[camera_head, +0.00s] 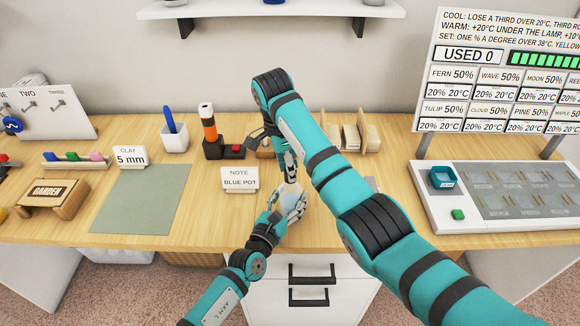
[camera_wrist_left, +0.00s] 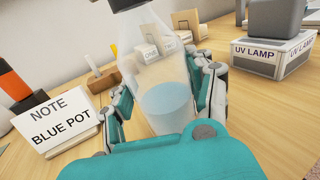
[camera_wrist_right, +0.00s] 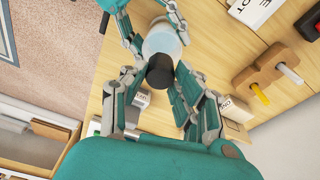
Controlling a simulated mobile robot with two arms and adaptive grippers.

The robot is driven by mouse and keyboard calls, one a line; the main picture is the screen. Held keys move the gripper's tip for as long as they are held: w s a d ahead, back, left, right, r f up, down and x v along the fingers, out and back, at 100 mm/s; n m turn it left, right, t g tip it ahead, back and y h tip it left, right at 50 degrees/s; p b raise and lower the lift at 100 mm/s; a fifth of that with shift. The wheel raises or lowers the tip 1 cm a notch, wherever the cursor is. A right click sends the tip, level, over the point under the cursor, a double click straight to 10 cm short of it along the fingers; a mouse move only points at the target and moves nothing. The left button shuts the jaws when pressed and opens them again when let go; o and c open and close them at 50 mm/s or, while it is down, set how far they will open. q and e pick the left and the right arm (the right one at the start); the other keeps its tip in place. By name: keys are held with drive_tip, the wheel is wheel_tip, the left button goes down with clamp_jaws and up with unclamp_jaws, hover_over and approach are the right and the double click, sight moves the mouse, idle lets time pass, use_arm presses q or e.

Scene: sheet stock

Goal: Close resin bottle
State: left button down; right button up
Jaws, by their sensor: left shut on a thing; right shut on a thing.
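The resin bottle (camera_wrist_left: 165,75) is clear, with pale blue liquid in its lower part; it stands near the table's front edge. My left gripper (camera_head: 291,199) is shut around the bottle's body, with a finger on each side in the left wrist view (camera_wrist_left: 166,92). My right gripper (camera_head: 291,171) is above the bottle, shut on a black cap (camera_wrist_right: 160,71). In the right wrist view the cap sits in line with the bottle (camera_wrist_right: 161,42), at its neck. I cannot tell whether it is seated or just held there.
A "NOTE BLUE POT" sign (camera_head: 240,179) stands just left of the bottle. A UV lamp box (camera_wrist_left: 272,55) is to its right in the left wrist view. A green mat (camera_head: 146,198) lies clear at left. A tray panel (camera_head: 505,192) is at right.

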drive_tip(key=m, duration=0.4)
drive_tip(key=shift+g, duration=0.3)
drive_tip(key=o, duration=0.7)
drive_tip(key=shift+c, duration=0.5)
